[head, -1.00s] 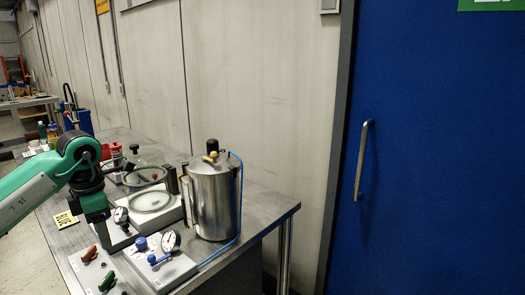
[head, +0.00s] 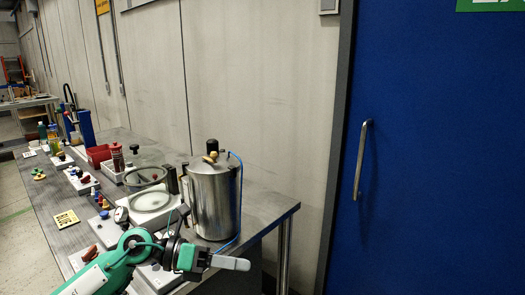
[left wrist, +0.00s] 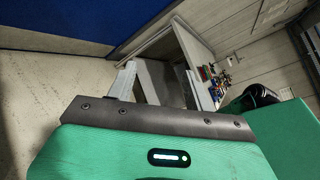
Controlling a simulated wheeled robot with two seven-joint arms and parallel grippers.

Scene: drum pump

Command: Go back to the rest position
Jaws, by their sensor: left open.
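My left gripper (head: 242,264) is at the end of the green arm that comes in from the lower left in the head view. It is in front of the steel vessel, near the table's front end, and points to the right. In the left wrist view its two grey fingers (left wrist: 157,84) are apart with nothing between them. The steel vessel (head: 213,205) stands upright with a black knob on top. My left forearm and wrist hide part of the valve plates at the front. My right gripper does not show.
The steel table (head: 265,205) runs back along the wall. It holds a round glass-topped unit (head: 152,200), a yellow card (head: 66,218), a red bin (head: 98,155) and several small valves. A blue door (head: 430,150) is at the right.

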